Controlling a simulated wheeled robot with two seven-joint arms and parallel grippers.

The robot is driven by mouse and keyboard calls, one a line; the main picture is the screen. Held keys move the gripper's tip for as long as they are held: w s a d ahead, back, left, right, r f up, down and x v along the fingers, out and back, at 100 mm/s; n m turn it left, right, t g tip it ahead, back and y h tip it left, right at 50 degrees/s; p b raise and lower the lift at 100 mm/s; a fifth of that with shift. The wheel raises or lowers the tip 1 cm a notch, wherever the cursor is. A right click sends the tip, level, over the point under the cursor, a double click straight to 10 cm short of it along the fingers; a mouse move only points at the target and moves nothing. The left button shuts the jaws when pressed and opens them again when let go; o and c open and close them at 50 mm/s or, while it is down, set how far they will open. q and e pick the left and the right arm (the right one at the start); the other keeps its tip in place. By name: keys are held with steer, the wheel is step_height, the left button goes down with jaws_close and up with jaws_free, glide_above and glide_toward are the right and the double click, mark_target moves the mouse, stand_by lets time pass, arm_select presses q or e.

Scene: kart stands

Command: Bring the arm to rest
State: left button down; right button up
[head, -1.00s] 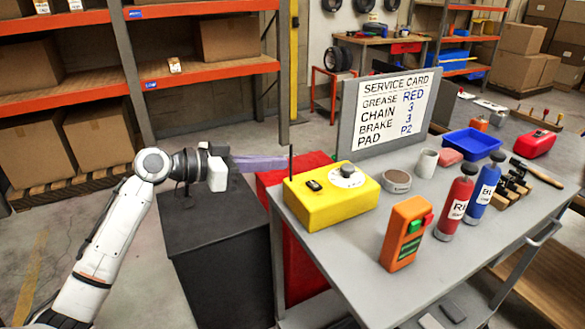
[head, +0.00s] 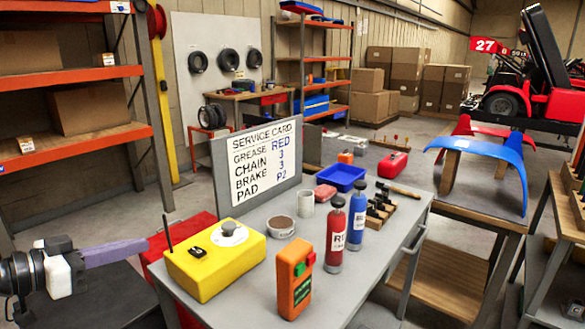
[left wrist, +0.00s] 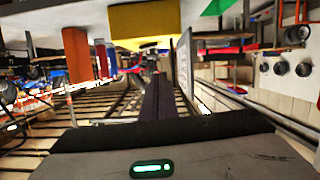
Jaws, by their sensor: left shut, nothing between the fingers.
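My left gripper (head: 140,246) is at the lower left of the head view, its long purple fingers shut together with nothing between them. It points right, and its tips end close to the left side of the yellow box with a dial (head: 215,262) in the picture, without visible contact. In the left wrist view the shut fingers (left wrist: 158,98) show dark in the middle, and the yellow box (left wrist: 145,24) is at the top. Most of my left arm is out of the head view. My right gripper is not in view.
The grey cart (head: 362,262) carries a service card board (head: 265,160), an orange device (head: 294,277), red (head: 335,236) and blue (head: 357,212) bottles and a blue tray (head: 343,178). A red box (head: 178,240) stands by its left side. A bench with a blue fender (head: 490,165) is at right.

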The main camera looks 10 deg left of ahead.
arm_select(q)
steer(key=s+d+f+n+g+y, duration=0.2)
steer(key=d+f+y, duration=0.1)
steer(key=f, duration=1.4)
steer(key=s+d+f+n+g+y, duration=0.1)
steer(key=s+d+f, duration=0.3)
steer(key=f, duration=0.5)
steer(key=s+d+f+g+y, duration=0.1)
steer(key=s+d+f, duration=0.4)
steer(key=s+f, duration=0.4)
steer(key=shift+s+d+n, duration=0.25)
steer(key=shift+n, duration=0.15)
steer(key=c, duration=2.3)
jaws_free()
steer(key=s+d+f, duration=0.1)
steer(key=s+d, duration=0.1)
steer(key=s, duration=0.1)
steer(key=s+d+f, duration=0.1)
steer(key=s+d, duration=0.1)
steer(key=d, duration=0.1)
steer(key=s+d+f, duration=0.1)
steer(key=s+d, duration=0.2)
steer(key=shift+s, duration=0.3)
steer(key=o, duration=0.4)
steer(key=shift+s+d+f, duration=0.1)
steer(key=shift+s+d, duration=0.05)
steer(key=shift+o, duration=0.7)
